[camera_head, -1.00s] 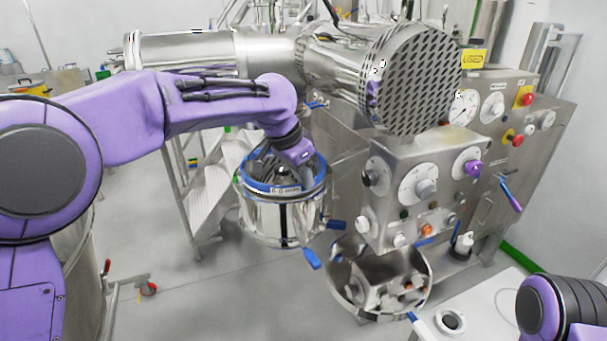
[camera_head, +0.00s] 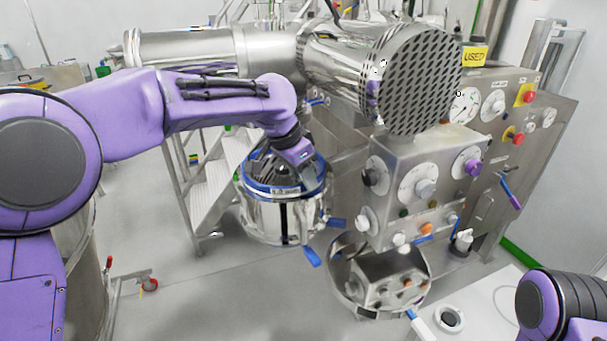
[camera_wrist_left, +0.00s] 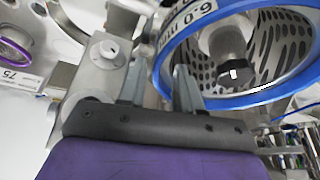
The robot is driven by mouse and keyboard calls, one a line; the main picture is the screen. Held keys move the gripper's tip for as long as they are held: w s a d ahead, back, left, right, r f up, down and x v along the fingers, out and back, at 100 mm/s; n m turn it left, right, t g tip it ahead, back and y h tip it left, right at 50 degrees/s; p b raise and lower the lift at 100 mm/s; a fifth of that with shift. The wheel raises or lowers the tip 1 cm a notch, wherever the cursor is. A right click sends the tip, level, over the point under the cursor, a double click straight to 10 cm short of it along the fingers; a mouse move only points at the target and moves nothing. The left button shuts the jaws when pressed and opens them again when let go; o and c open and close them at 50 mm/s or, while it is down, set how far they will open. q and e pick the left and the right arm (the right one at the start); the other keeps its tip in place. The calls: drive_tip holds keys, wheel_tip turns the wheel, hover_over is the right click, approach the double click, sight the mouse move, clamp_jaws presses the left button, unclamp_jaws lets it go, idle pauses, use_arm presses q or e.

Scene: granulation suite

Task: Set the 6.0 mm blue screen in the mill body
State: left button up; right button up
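The 6.0 mm blue screen (camera_head: 262,185) is a blue-rimmed ring with a white label, at the top of the steel mill body (camera_head: 283,222). The left wrist view shows the blue screen (camera_wrist_left: 262,96) close up, with its perforated metal inside and a dark bolt-like part in the middle. I cannot tell whether it is fully seated. My left gripper (camera_head: 300,165) is down at the rim. In the left wrist view its fingers (camera_wrist_left: 160,85) stand apart, one beside the ring and one over its rim, with a gap between them. My right gripper is out of view.
A large steel drum with a perforated end (camera_head: 415,80) hangs above and behind. A control cabinet (camera_head: 420,190) with knobs stands right of the mill body. A steel bowl (camera_head: 345,290) is below it. A white table (camera_head: 475,310) is at the lower right.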

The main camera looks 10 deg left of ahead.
use_arm(q)
drive_tip(key=b+v, duration=0.1)
drive_tip(key=v, duration=0.9)
drive_tip(key=shift+r, duration=0.25)
drive_tip(key=shift+s, duration=0.1)
